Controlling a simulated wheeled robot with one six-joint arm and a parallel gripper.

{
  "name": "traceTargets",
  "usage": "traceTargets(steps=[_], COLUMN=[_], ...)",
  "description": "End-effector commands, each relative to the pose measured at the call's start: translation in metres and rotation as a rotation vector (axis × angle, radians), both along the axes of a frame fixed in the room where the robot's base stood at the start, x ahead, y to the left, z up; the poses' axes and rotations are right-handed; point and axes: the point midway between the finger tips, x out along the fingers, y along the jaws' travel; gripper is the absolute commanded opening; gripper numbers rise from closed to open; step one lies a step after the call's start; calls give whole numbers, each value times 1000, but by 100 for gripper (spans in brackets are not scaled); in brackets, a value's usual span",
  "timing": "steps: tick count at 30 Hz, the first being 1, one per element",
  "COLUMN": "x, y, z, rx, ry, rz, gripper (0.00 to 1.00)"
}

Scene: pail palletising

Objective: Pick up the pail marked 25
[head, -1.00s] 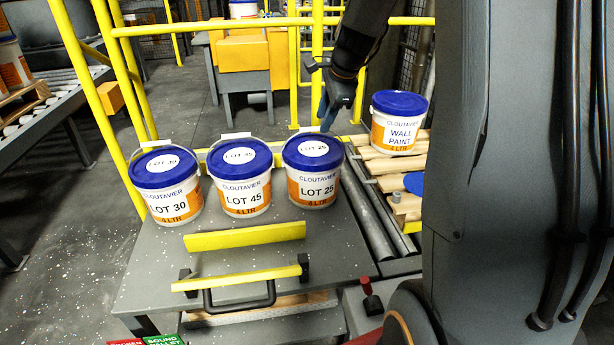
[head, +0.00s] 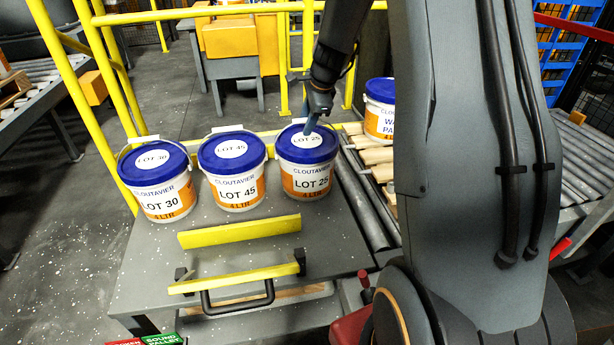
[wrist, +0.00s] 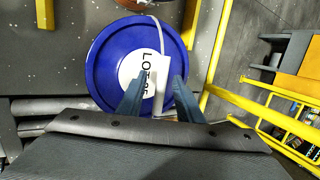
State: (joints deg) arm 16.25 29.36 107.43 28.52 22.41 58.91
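The pail marked LOT 25 (head: 306,178) is white with an orange band and a blue lid, upright at the right end of a row of three on the grey table. My gripper (head: 308,126) is over its lid, near the back. In the wrist view its blue lid (wrist: 105,62) shows part of the LOT 25 label. The white handle grip (wrist: 159,90) appears between the two blue fingers of my gripper (wrist: 158,82), which are apart. I cannot tell whether the fingers touch the handle or lid.
Pail LOT 45 (head: 238,187) stands close to the left, with pail LOT 30 (head: 163,199) beyond it. A wall paint pail (head: 379,122) stands on slats to the right. Yellow rails (head: 120,150) run behind and left. A yellow bar (head: 240,231) crosses the table front.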

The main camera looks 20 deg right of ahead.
Motion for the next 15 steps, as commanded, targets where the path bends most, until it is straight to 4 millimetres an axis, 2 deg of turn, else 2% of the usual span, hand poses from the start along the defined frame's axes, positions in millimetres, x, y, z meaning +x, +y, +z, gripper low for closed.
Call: traceTargets(steps=[8,13,15], x=[1,1,1], y=[0,0,0], z=[-1,-1,-1], rx=[0,0,0], ry=[-1,-1,-1], rz=[0,0,0], gripper=[31,2,0])
